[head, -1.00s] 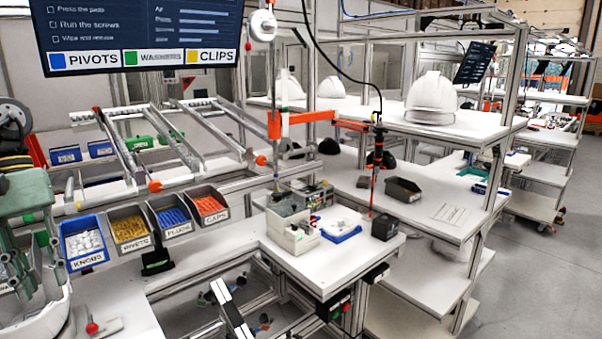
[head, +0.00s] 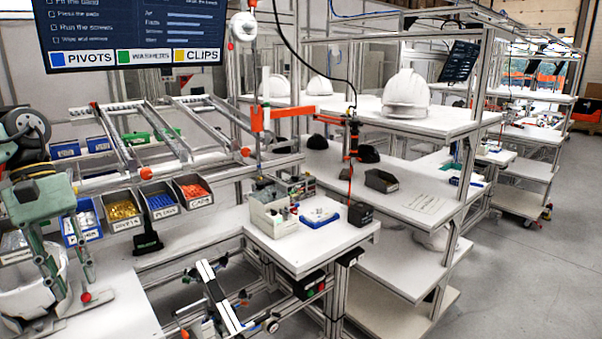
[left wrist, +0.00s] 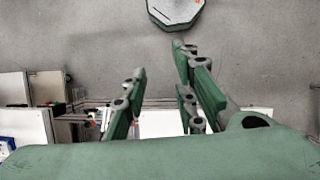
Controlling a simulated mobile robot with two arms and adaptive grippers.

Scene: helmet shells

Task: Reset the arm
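My left gripper (head: 74,288) shows at the lower left of the head view, its green fingers pointing down in front of a white helmet shell (head: 22,300) and partly covering it. The fingers stand apart with nothing between them. In the left wrist view the fingers (left wrist: 158,65) are also spread and empty, with grey floor behind. I cannot tell whether the gripper touches the shell. My right gripper is not in view.
A blue bin (head: 84,226), a yellow-filled bin (head: 124,224) and other part bins stand behind the gripper. A red-tipped item lies on the bench near it. A white workbench (head: 300,252) stands in the centre. Grey floor (head: 530,270) is open at the right.

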